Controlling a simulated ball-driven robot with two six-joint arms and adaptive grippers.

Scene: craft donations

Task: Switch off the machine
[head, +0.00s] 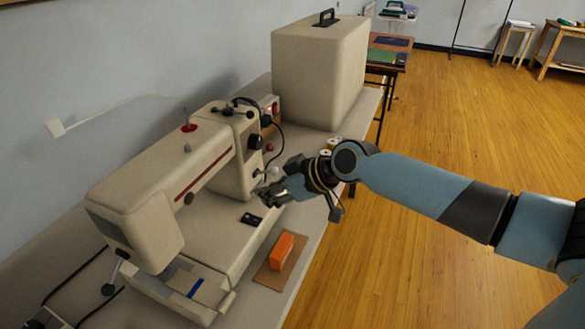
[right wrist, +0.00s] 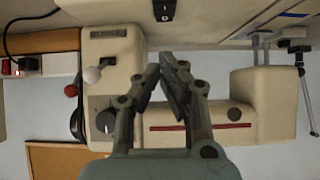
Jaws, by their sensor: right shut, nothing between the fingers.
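The machine is a cream sewing machine (head: 150,190) with a red stripe, standing on a long table by the wall. A black rocker switch (head: 251,219) sits on its base; it also shows at the top edge of the right wrist view (right wrist: 164,10), with white marks. I cannot tell which way it is pressed. My right gripper (head: 266,194) is above the base beside the upright column, apart from the switch. Its fingertips (right wrist: 170,68) are together with nothing between them. A dark dial (right wrist: 105,121) and a white ball knob (right wrist: 92,74) also show. My left gripper is not in view.
An orange block (head: 281,251) rests on a brown mat near the table's front edge. A large beige case (head: 318,72) stands behind the machine. A box with a red-lit switch (right wrist: 9,67) and black cable is beside it. Thread spools (head: 329,147) lie near the right forearm.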

